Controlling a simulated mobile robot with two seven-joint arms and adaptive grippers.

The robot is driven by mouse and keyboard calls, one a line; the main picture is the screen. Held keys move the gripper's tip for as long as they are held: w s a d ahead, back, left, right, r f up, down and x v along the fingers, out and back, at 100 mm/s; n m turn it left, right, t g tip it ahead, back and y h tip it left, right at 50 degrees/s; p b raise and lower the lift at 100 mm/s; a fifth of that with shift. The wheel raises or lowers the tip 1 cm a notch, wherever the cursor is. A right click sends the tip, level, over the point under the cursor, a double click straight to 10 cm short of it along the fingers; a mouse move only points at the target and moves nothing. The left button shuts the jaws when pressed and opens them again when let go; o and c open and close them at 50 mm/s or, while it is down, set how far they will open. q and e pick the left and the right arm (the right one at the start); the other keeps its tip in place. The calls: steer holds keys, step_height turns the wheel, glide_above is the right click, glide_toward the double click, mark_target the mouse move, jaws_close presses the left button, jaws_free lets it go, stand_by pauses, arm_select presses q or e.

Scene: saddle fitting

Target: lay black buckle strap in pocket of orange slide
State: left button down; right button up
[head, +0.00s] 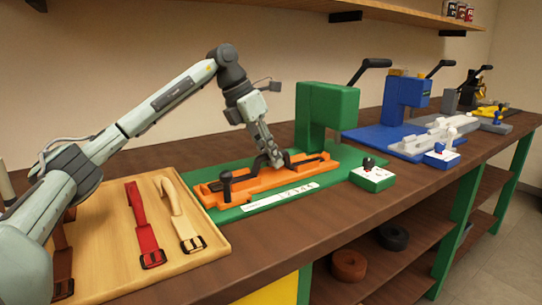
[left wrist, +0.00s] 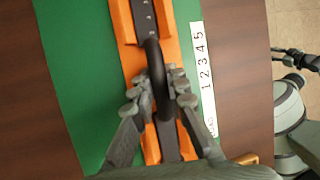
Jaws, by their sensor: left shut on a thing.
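The orange slide (head: 264,184) lies on a green base plate on the bench. My left gripper (head: 273,160) is low over the middle of the slide. In the left wrist view its fingers (left wrist: 157,92) are shut on the black buckle strap (left wrist: 154,62), which arches up between them over the slide's channel. The strap's buckle cannot be made out, and the fingers hide part of the strap.
A wooden tray (head: 105,272) with red, tan and brown straps stands at the left. A green press (head: 327,117) rises behind the slide. A white numbered strip (head: 280,198) lies in front of it. A small button box (head: 372,178) and a blue station (head: 402,105) are to the right.

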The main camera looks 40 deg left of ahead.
arm_select(q)
steer(key=c, duration=1.5)
jaws_free()
arm_select(e)
steer(key=shift+s+d, duration=0.1)
steer(key=shift+d, duration=0.15)
arm_select(q)
steer(key=v, duration=1.2)
steer(key=shift+p, duration=0.45)
arm_select(e)
step_height(320, 180, down, 2)
steer(key=shift+a, duration=0.15)
